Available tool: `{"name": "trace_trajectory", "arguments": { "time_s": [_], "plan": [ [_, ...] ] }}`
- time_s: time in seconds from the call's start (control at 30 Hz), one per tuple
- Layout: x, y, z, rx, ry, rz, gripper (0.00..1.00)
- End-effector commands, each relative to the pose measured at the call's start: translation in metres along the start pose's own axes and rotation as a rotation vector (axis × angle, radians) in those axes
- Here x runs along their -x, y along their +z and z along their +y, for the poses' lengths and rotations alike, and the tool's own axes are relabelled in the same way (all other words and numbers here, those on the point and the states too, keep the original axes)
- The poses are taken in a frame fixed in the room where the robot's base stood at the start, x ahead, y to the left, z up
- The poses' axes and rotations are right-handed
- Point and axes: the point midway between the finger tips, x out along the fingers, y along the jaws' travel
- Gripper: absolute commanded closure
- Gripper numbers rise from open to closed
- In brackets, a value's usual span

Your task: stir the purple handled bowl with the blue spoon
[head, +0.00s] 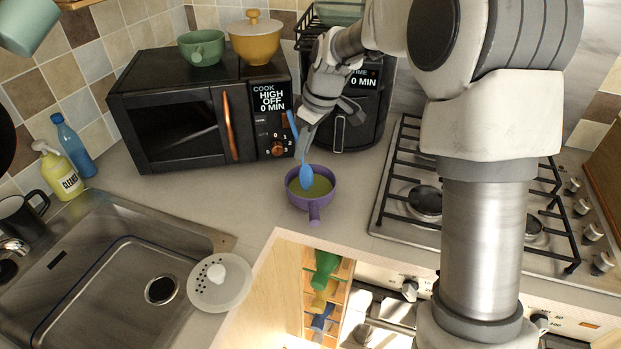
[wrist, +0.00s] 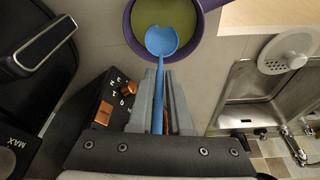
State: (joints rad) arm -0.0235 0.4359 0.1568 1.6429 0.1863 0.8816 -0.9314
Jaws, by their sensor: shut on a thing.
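The purple handled bowl (head: 313,200) stands on the counter in the head view, its handle toward the front, with yellow-green contents. It also shows at the top of the wrist view (wrist: 131,38). The blue spoon (head: 306,178) is tilted, with its head low over or in the bowl; I cannot tell whether it touches the contents. In the wrist view the spoon's head (wrist: 162,40) lies over the contents and its handle runs back between my fingers. My gripper (wrist: 159,100) is shut on the spoon's handle; in the head view my gripper (head: 303,128) is above and behind the bowl.
A black microwave (head: 190,110) stands behind left, with a green bowl (head: 202,47) and yellow pot (head: 255,40) on top. A black appliance (head: 355,125) stands behind the bowl. The stove (head: 425,200) is right, the sink (head: 110,270) left. The counter's front edge is close to the bowl.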

Motion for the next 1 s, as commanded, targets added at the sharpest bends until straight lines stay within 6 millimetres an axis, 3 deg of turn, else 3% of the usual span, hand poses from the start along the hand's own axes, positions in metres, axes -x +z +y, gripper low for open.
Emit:
{"name": "trace_trajectory", "arguments": {
  "time_s": [0.53, 1.0],
  "plan": [
    [0.049, -0.032, -0.001, 0.002, 0.000, 0.000, 1.00],
    [0.050, -0.033, 0.000, 0.001, 0.000, 0.000, 1.00]
  ]
}}
